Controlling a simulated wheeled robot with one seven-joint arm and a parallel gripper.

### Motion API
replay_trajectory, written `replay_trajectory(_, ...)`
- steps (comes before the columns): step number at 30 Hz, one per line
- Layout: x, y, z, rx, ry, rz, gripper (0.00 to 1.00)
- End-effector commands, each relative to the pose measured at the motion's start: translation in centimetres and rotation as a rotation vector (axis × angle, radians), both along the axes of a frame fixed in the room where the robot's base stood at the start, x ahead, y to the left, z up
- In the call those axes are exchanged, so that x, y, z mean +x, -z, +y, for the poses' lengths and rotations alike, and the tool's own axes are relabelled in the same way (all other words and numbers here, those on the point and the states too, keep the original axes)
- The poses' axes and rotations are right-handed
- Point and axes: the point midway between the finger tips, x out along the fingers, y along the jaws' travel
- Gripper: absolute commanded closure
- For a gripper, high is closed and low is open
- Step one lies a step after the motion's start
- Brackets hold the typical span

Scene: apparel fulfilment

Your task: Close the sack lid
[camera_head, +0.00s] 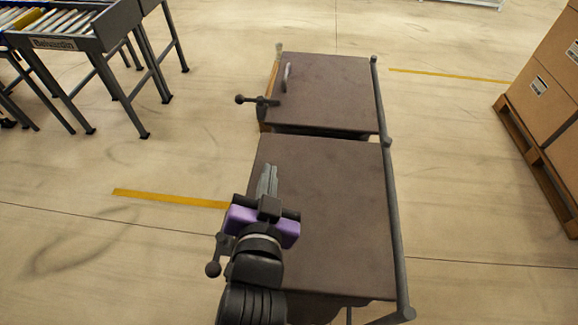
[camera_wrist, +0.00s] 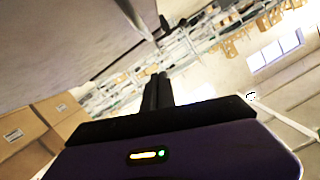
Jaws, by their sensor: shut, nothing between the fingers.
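A sack cart with two flat brown lids shows in the head view. The far lid (camera_head: 328,92) lies flat and has a small grey handle (camera_head: 287,77) near its left edge. The near lid (camera_head: 335,215) also lies flat, with its left part hidden behind my arm. My gripper (camera_head: 267,180) is shut and empty, over the left part of the near lid. I cannot tell whether it touches the lid. In the wrist view the shut fingers (camera_wrist: 157,92) point away, with a flat brownish surface (camera_wrist: 60,40) at upper left that looks like a lid.
A grey rail (camera_head: 392,200) runs along the cart's right side. A dark knob (camera_head: 240,99) sticks out at its left. A roller conveyor (camera_head: 75,40) stands at upper left, and boxes on a pallet (camera_head: 545,90) stand at right. The floor between is clear.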

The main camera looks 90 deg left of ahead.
Motion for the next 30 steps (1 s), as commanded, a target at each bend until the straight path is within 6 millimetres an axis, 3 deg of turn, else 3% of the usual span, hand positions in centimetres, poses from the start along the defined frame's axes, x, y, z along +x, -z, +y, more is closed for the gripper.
replay_trajectory(3,-0.9,2.4,0.1,-0.006,-0.001,-0.069,1.0)
replay_trajectory(9,-1.6,4.4,0.1,-0.012,-0.001,-0.153,1.0)
replay_trajectory(30,-1.9,5.9,0.1,-0.029,-0.003,-0.195,1.0)
